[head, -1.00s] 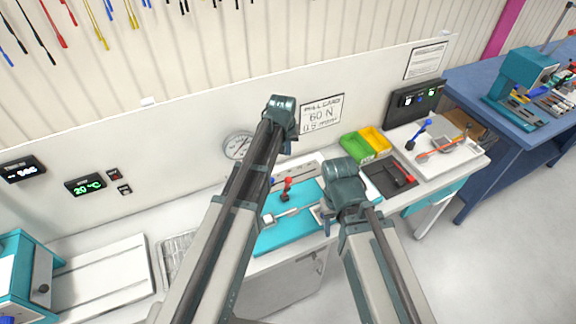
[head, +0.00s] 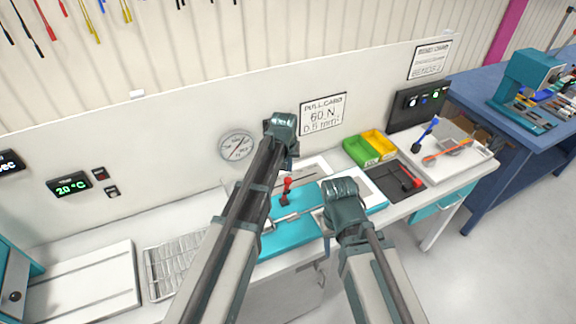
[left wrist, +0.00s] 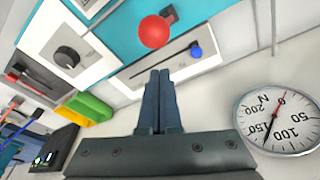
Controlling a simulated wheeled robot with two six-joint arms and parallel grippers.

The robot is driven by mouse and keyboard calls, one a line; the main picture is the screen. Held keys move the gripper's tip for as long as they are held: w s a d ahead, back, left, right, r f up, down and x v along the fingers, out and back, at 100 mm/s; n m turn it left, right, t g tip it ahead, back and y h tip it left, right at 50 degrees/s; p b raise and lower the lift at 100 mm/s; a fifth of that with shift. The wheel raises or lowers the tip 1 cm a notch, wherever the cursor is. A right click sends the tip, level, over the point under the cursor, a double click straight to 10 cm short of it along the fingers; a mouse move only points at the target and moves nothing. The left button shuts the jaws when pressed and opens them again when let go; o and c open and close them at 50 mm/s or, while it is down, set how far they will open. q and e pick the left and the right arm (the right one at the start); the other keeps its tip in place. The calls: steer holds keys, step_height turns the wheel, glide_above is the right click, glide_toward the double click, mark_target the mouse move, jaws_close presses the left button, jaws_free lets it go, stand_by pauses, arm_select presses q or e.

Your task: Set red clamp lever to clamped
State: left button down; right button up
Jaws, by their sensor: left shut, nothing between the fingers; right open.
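The red clamp lever (head: 287,186) stands up from the teal plate (head: 290,236) on the bench. In the left wrist view its round red knob (left wrist: 154,31) shows near the top, with a dark base partly behind it. My left gripper (left wrist: 159,76) is shut and empty. Its fingertips point toward the red knob, with a visible gap between them in that view. In the head view the left fingers are hidden behind my arm. My right arm ends over the right part of the teal plate, and its fingers are hidden.
A blue-knobbed slider (left wrist: 196,50) lies close to the red knob. A round gauge (head: 237,147) is on the back wall. Green (head: 360,151) and yellow (head: 379,144) bins, and a black plate (head: 385,186) with another red handle (head: 411,182), stand to the right. A wire rack (head: 165,265) is at left.

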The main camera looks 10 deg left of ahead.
arm_select(q)
steer(key=s, duration=0.3)
steer(key=shift+d+r, duration=0.15)
steer(key=shift+r, duration=0.15)
steer(key=shift+w, duration=0.1)
